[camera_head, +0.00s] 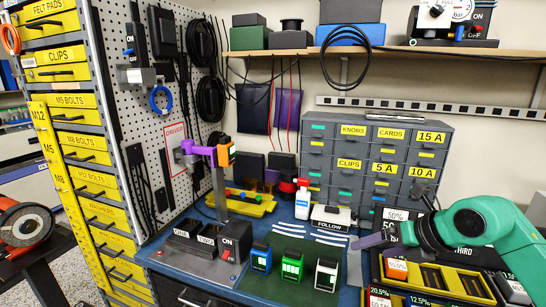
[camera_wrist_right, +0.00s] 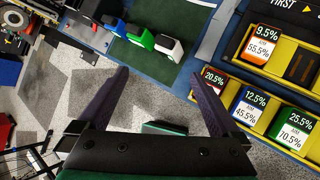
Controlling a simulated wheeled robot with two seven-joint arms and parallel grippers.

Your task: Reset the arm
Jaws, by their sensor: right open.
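My right arm (camera_head: 478,222), teal, comes in from the right edge in the head view. Its dark gripper (camera_head: 368,241) points left, above the right part of the blue bench. In the right wrist view the two purple-grey fingers of the right gripper (camera_wrist_right: 158,76) are spread wide apart. The gripper is empty and apart from the blocks and the tray. My left arm and left gripper are not in view.
Blue, green and white blocks (camera_head: 292,266) stand on a green mat (camera_head: 293,247). A yellow tray with percentage-labelled blocks (camera_head: 397,270) is below my right arm. A post with a purple head (camera_head: 200,151) stands left. Drawer cabinets (camera_head: 346,167) line the back.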

